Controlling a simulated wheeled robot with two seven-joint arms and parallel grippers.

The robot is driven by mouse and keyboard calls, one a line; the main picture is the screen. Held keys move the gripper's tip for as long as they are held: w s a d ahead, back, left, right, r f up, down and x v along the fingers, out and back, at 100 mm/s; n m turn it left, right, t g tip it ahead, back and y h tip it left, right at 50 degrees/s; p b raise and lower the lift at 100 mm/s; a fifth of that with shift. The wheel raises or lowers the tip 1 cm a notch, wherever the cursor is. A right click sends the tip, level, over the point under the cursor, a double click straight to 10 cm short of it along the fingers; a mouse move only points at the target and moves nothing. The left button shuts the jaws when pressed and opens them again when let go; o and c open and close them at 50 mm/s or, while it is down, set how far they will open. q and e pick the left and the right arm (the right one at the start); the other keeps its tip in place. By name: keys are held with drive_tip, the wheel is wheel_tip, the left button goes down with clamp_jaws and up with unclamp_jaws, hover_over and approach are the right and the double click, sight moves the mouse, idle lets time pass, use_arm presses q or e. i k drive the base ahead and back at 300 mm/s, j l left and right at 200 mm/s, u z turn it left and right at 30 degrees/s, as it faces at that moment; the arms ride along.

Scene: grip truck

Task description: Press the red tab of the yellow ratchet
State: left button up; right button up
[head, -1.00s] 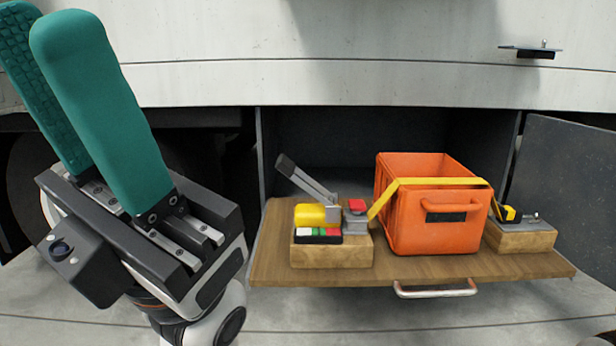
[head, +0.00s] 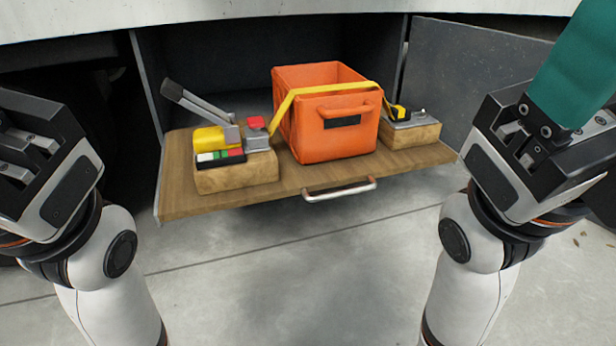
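The yellow ratchet (head: 209,138) sits on a wooden block (head: 238,176) at the left of the pull-out shelf, in the head view. Its lever (head: 190,101) with a dark grip slants up to the left. The red tab (head: 255,124) is on the ratchet's right side, near the yellow strap (head: 320,90). My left gripper (head: 30,150) is at the left edge, apart from the ratchet; its fingers are out of frame. My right gripper (head: 572,75) is at the upper right, far from the ratchet. One teal finger shows, its tip cut off.
The strap crosses an orange crate (head: 333,140) to an anchor (head: 401,113) on another wooden block (head: 410,136). A metal handle (head: 340,190) is on the shelf's (head: 180,200) front edge. An open door panel (head: 450,85) stands at the right. The floor in front is clear.

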sight(255, 123)
drive_tip(key=i+l, duration=0.1)
drive_tip(key=l, duration=0.3)
drive_tip(key=i+l, duration=0.1)
drive_tip(key=l, duration=0.3)
drive_tip(key=i+l, duration=0.15)
drive_tip(key=l, duration=0.25)
drive_tip(key=i+l, duration=0.1)
drive_tip(key=l, duration=0.3)
